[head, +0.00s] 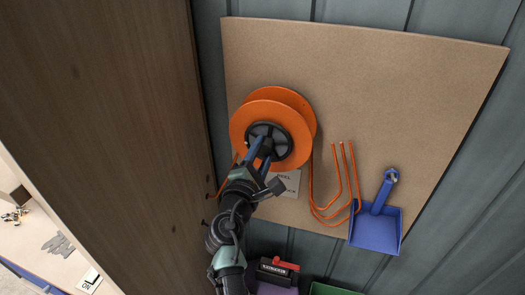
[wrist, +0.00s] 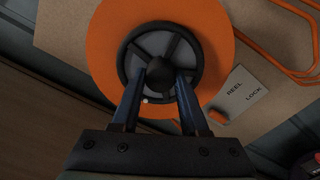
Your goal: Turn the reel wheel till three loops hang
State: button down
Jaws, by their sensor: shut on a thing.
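The orange reel (head: 293,105) is mounted on the tan board, with a dark spoked wheel (head: 281,132) at its centre. In the wrist view the wheel (wrist: 161,28) faces me, with a dark central knob (wrist: 160,73). My gripper (head: 265,150) is shut on this knob; its blue fingers (wrist: 160,78) lie on either side of it. Orange cord (head: 313,185) hangs to the right of the reel in nested U-shaped bends, whose number I cannot tell surely. A white label reading "REEL LOCK" (wrist: 242,94) is beside the reel; my arm partly covers it in the head view.
A blue dustpan (head: 376,233) hangs right of the cord. A brown wooden panel (head: 110,90) stands close on the left. Below the board (head: 400,100) are a black box with a red handle (head: 278,270) and a green bin (head: 332,289).

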jog(key=shift+c, duration=2.1)
grip_release()
jog(key=b+v, duration=0.2)
jog(key=v, duration=1.1)
jog(key=shift+b, duration=0.35)
